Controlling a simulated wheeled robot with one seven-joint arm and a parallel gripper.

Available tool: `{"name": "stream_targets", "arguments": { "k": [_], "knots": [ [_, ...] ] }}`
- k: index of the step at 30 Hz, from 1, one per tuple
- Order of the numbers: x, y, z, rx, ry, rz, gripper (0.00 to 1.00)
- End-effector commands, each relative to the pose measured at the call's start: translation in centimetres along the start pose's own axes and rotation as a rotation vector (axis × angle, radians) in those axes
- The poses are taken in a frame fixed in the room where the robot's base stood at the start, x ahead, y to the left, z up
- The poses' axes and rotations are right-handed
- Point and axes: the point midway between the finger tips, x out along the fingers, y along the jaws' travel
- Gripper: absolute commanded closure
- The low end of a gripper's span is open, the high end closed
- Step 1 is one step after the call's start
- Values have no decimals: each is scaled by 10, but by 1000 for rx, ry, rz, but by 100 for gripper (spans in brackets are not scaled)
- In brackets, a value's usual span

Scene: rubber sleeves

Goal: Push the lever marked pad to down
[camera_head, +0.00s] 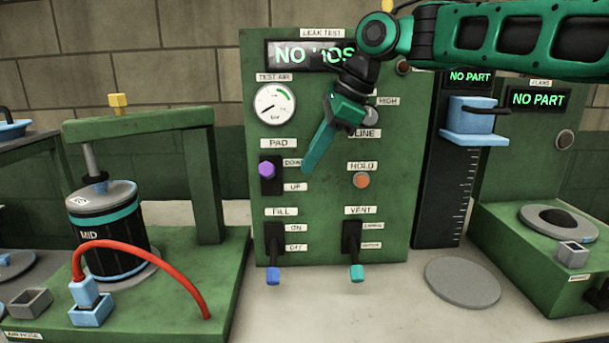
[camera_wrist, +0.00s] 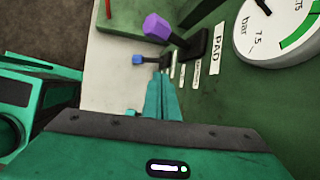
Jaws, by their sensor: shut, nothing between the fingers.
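The pad lever has a purple knob (camera_head: 267,170) in a dark slot under the PAD label (camera_head: 279,143). The DOWN label (camera_head: 292,162) is beside the slot's upper part and the UP label (camera_head: 295,187) beside its lower part. The knob shows in the slot's upper half, nearly level with DOWN. My gripper (camera_head: 307,168) is shut and empty, its teal fingers slanting down to just right of these labels, apart from the knob. In the wrist view the fingertips (camera_wrist: 161,76) point toward the panel's lower levers, with the purple knob (camera_wrist: 158,28) beyond them.
Below are the fill lever with a blue knob (camera_head: 273,276) and the vent lever with a teal knob (camera_head: 357,272). The orange hold button (camera_head: 362,181) is right of my fingers. The gauge (camera_head: 275,104) is above. A red hose (camera_head: 150,250) arches at the left.

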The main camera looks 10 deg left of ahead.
Motion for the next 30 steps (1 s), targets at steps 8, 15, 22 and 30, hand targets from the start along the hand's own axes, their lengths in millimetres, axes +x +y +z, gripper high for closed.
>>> {"name": "stream_targets", "arguments": {
  "k": [8, 15, 22, 30],
  "knots": [
    [-28, -23, -4, -1, -1, 0, 100],
    [-34, -27, -4, -1, 0, 0, 100],
    [-34, -27, -4, -1, 0, 0, 100],
    [-21, -13, -24, -126, 33, -6, 100]
  ]
}}
